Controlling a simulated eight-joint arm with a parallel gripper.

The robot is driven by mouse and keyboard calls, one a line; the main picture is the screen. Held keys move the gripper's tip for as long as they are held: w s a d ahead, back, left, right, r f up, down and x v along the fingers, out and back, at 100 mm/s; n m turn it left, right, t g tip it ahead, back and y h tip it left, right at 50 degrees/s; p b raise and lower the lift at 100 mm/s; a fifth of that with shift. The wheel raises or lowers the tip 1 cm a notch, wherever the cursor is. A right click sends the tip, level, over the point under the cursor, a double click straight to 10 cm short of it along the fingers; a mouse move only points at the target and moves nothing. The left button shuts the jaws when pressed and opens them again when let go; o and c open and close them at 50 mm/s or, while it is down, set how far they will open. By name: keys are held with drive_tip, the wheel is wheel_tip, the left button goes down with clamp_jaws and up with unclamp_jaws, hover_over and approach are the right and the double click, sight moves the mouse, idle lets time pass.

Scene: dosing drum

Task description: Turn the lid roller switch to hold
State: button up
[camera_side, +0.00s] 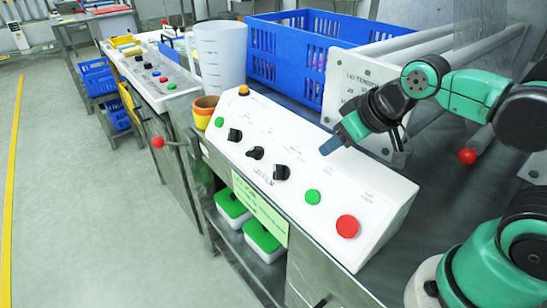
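A white sloped control panel stands at the table's front edge, its face (258,128) towards the aisle. It carries three black rotary knobs in a row: an upper left one (235,135), a middle one (255,153) and a lower right one (281,172). The small labels beside them are too blurred to read, so I cannot tell which one is the lid roller switch or its setting. My gripper (331,146) hangs above the panel's back edge, to the upper right of the knobs and apart from them.
The panel also has green buttons (312,197), a red button (347,226) and an orange lamp (243,90). A white lettered plate (362,82) stands close behind my gripper. A blue crate (290,58) and a measuring jug (220,58) stand behind. The space above the knobs is clear.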

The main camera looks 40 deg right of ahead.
drive_tip(key=shift+o, duration=0.5)
drive_tip(key=shift+w+a+r+n+g, duration=0.15)
drive_tip(key=shift+w+r+n+g, duration=0.15)
drive_tip(key=shift+n, duration=0.2)
drive_tip(key=w+a+r+n+g, duration=0.1)
drive_tip(key=w+r+n+g, duration=0.1)
drive_tip(key=w+n+g, duration=0.3)
drive_tip(key=n+g+h, duration=0.1)
drive_tip(key=n+g, duration=0.4)
drive_tip(key=n, duration=0.9)
hover_over(275, 165)
drive_tip(key=w, duration=0.2)
wheel_tip(275, 165, down, 5)
drive_tip(key=shift+w+a+f+n+g, duration=0.1)
drive_tip(key=shift+a+f+n+g, duration=0.25)
drive_tip(key=shift+n+g, duration=0.25)
drive_tip(key=shift+x, duration=2.75)
drive_tip(key=shift+d, duration=0.1)
clamp_jaws()
